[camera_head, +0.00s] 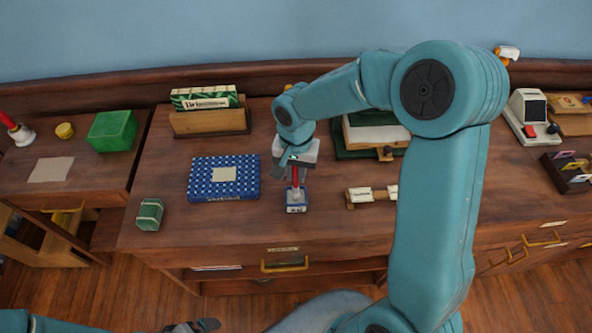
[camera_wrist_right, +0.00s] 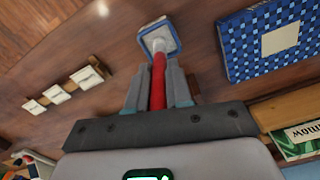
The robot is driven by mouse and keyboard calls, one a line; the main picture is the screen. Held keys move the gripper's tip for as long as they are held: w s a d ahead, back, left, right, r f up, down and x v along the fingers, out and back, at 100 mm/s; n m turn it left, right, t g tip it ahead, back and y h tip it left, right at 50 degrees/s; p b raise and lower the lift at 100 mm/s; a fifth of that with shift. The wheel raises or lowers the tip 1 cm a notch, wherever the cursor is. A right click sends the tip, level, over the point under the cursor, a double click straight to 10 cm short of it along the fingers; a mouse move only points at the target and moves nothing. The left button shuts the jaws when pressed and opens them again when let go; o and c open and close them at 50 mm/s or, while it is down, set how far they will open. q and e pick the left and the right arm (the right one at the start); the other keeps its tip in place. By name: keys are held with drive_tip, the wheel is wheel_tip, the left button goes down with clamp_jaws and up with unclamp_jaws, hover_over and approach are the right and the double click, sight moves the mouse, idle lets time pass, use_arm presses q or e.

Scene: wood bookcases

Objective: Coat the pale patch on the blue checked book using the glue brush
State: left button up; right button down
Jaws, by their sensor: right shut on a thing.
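The blue checked book (camera_head: 200,181) lies flat on the desk, with a pale patch (camera_head: 224,174) on its cover. The book also shows at upper right in the right wrist view (camera_wrist_right: 240,55). My right gripper (camera_head: 294,174) is right of the book, pointing down, shut on the red handle of the glue brush (camera_wrist_right: 158,82). The brush's lower end is at the blue-rimmed glue pot (camera_head: 297,208), which also shows in the wrist view (camera_wrist_right: 145,43); I cannot tell how deep it sits. My left gripper (camera_head: 195,326) is partly visible at the bottom edge, its jaws unclear.
A small green box (camera_head: 150,214) stands left of the book near the front edge. A wooden card box (camera_head: 210,122) stands behind the book. A rack with white labels (camera_head: 372,196) is right of the pot. The desk between book and pot is clear.

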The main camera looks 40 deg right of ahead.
drive_tip(key=shift+r+p, duration=0.45)
drive_tip(key=shift+r, duration=0.1)
drive_tip(key=shift+r+p, duration=1.8)
drive_tip(key=shift+r, duration=1.2)
drive_tip(key=shift+f, duration=0.1)
